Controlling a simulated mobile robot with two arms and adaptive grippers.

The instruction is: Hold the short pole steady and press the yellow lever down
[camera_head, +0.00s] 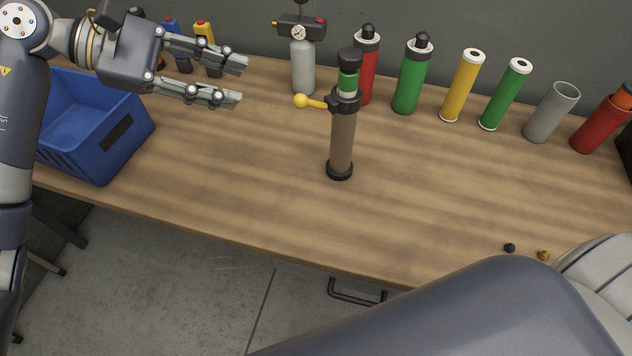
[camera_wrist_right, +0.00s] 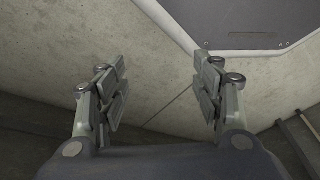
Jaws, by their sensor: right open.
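The short pole (camera_head: 342,140) stands upright on the wooden bench, with a brown body, a dark foot and a black-and-green top. The yellow lever (camera_head: 303,101) sticks out to the left from the dark collar near its top, about level, with a round ball end. My left gripper (camera_head: 241,82) is open and empty, to the left of the lever and apart from it. The pole does not show in that view.
A blue crate (camera_head: 92,125) stands on the left. A grey bottle with a gauge (camera_head: 302,66), a red bottle (camera_head: 367,70), a green bottle (camera_head: 411,76) and several tubes line the back. Two small pieces lie near the front right, one black (camera_head: 509,247). The bench around the pole's foot is clear.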

